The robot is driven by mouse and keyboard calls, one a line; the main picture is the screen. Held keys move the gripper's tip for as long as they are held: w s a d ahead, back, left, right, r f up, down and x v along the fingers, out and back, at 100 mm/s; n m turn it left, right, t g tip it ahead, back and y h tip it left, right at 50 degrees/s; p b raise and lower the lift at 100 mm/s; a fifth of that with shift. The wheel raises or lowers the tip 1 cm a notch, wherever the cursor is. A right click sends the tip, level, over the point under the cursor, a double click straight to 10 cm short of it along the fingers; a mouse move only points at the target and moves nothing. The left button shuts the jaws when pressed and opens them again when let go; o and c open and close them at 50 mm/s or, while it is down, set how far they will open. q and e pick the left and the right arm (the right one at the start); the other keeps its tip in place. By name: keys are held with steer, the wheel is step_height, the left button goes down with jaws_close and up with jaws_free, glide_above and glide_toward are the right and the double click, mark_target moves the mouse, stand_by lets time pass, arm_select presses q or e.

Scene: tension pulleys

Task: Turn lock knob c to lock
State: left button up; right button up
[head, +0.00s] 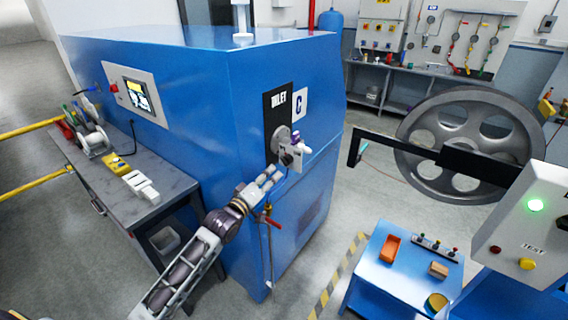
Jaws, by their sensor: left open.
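The panel with the letter C (299,103) is on the right face of the big blue machine cabinet (200,75). Below it sits a round grey disc (281,137) with a small white plate (294,158) and a dark knob (287,159) in front. A small purple and white part (300,143) stands at its right. My left gripper (274,175) is open, just below and left of the dark knob, with its fingers pointing up and right. I cannot tell whether the fingers touch the knob. The knob's lock marking is too small to read. My right gripper is not in view.
A red-handled valve and pipe (268,219) run down the cabinet close under my left gripper. A grey workbench (120,185) stands at the left. A blue table (385,281) with small parts, a large grey pulley wheel (468,140) and a control box (527,215) are at the right.

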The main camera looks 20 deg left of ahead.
mark_target(284, 163)
arm_select(q)
steer(key=shift+p+x, duration=0.55)
steer(key=shift+x, duration=4.7)
steer(key=shift+c, duration=0.4)
steer(key=c, duration=0.9)
